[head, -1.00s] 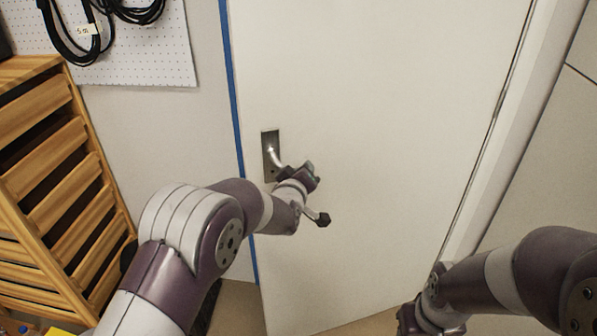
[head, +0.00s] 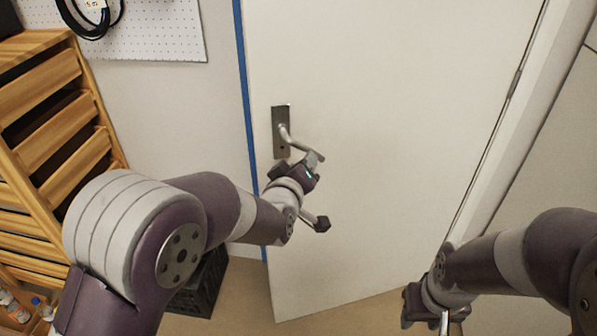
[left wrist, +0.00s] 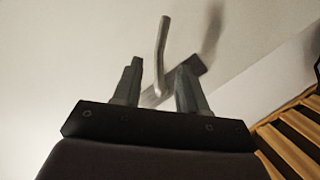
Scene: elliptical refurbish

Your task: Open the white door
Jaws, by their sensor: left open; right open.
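The white door (head: 390,130) fills the middle of the head view. Its lower left corner stands nearer me than the foot of the blue-taped edge, so it looks slightly ajar. The metal lever handle (head: 303,144) slopes down to the right from its plate (head: 280,143). My left gripper (head: 314,174) is open just below the lever's end; contact cannot be told. In the left wrist view the lever (left wrist: 161,55) shows between the two fingers of that gripper (left wrist: 158,85), apparently beyond them. My right gripper (head: 432,310) is low at the right, open and away from the handle.
A wooden drawer rack (head: 50,90) stands at the left, with a dark crate (head: 203,285) on the floor beside the door. A pegboard (head: 165,30) with cables hangs above. Blue tape (head: 247,110) lines the door's left side. Hinges show on the right.

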